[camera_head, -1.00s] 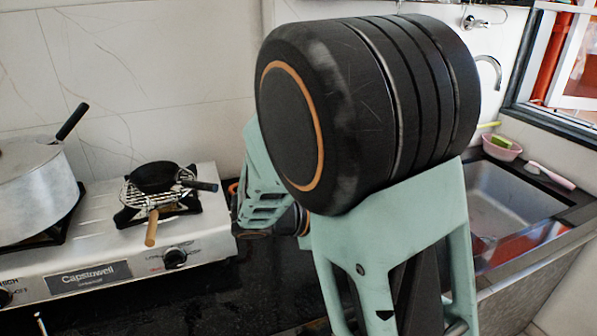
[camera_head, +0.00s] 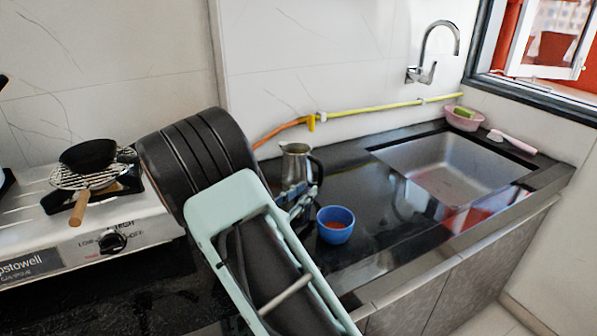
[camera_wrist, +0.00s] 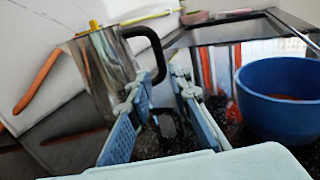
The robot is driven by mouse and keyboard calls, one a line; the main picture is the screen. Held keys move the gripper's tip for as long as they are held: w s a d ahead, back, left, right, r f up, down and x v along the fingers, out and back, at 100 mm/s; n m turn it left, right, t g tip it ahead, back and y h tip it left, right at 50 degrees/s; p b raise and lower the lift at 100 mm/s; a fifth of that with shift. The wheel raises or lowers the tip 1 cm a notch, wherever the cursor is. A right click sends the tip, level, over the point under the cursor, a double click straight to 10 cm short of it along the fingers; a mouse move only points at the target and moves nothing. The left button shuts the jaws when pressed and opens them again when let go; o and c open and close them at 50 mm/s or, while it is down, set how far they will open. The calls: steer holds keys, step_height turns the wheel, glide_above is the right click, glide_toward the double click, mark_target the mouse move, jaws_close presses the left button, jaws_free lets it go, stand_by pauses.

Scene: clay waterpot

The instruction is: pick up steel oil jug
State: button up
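The steel oil jug (camera_head: 293,168) stands upright on the black counter, a shiny metal body with a black handle on its right side. In the wrist view the jug (camera_wrist: 101,70) is at upper left, and its black handle (camera_wrist: 150,42) curves down toward the fingertips. My gripper (camera_wrist: 159,86) is open, with its two blue-grey fingers apart and the tips close to the handle's lower end. I cannot tell whether they touch it. In the head view my gripper (camera_head: 295,200) is small, just in front of the jug and partly hidden by my arm.
A blue bowl (camera_head: 335,233) with reddish contents stands close to the right of my gripper. A yellow and orange hose (camera_head: 365,109) runs along the wall behind. The sink (camera_head: 450,170) is farther right, and the stove (camera_head: 70,235) with a black pan is at left.

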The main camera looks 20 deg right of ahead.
mark_target(319, 179)
steer(key=b+x, duration=0.1)
steer(key=x, duration=0.6)
steer(key=shift+w+d+r, duration=0.15)
steer(key=shift+w+d, duration=0.05)
steer(key=shift+d, duration=0.15)
jaws_close()
steer(key=shift+r, duration=0.1)
